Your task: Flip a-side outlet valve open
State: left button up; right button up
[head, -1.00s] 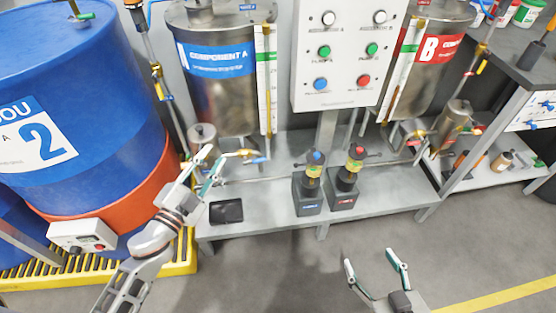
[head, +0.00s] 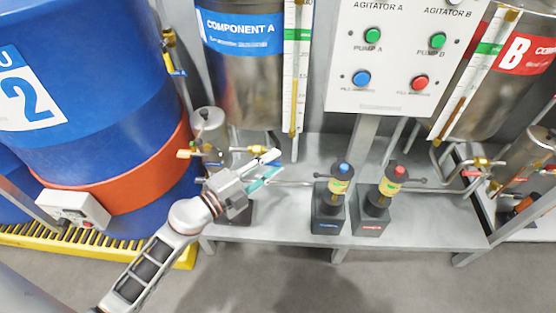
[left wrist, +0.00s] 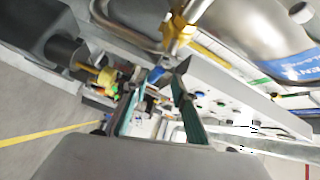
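The a-side outlet valve is a brass fitting (head: 254,149) on the pipe below the Component A tank (head: 243,75). In the left wrist view the brass valve body (left wrist: 180,30) is at the top, with its blue handle (left wrist: 155,75) hanging below it. My left gripper (head: 268,167) is open just in front of the valve, its fingers pointing right. In the left wrist view the blue handle appears between the tips of the left gripper (left wrist: 157,74); I cannot tell if they touch. The head view mostly hides the handle behind the fingers. My right gripper is out of view.
A large blue drum (head: 95,95) stands at the left. The control panel (head: 390,62) hangs at upper right. Two dark pump units, one with a blue button (head: 329,208) and one with a red button (head: 371,212), stand on the grey bench (head: 290,232) right of the gripper.

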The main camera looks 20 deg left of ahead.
pick_arm(q)
jog(key=shift+x, duration=1)
jog(key=shift+f, duration=0.1)
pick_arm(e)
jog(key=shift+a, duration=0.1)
pick_arm(q)
jog(key=shift+c, duration=0.4)
